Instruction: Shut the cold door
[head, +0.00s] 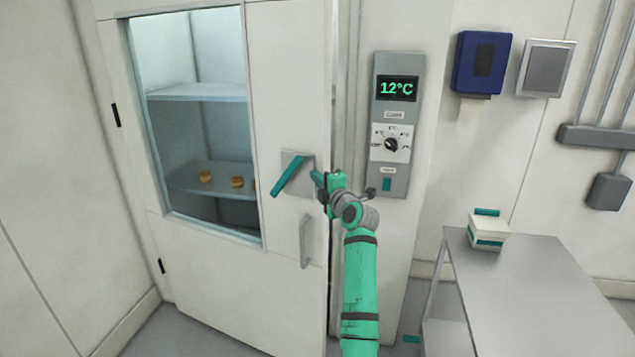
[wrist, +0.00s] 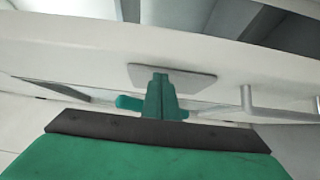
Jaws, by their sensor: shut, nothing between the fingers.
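The cold door (head: 285,285) is white, with a large window on its left part and black hinges on its left side. A narrow gap-like strip runs along its right edge; I cannot tell exactly how far it stands from the frame. A teal lever (head: 287,176) sits tilted on a grey plate, above a grey pull handle (head: 306,242). My gripper (head: 318,178) is shut and empty, just right of the lever by the door's right edge. In the wrist view my gripper (wrist: 160,78) points at the grey plate (wrist: 190,78); contact cannot be told.
Right of the door, a control panel (head: 391,125) reads 12°C. A metal table (head: 545,300) with a white and teal box (head: 488,231) stands at the right. Several brown rounds (head: 206,177) lie on a shelf behind the window. Floor shows left of the door.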

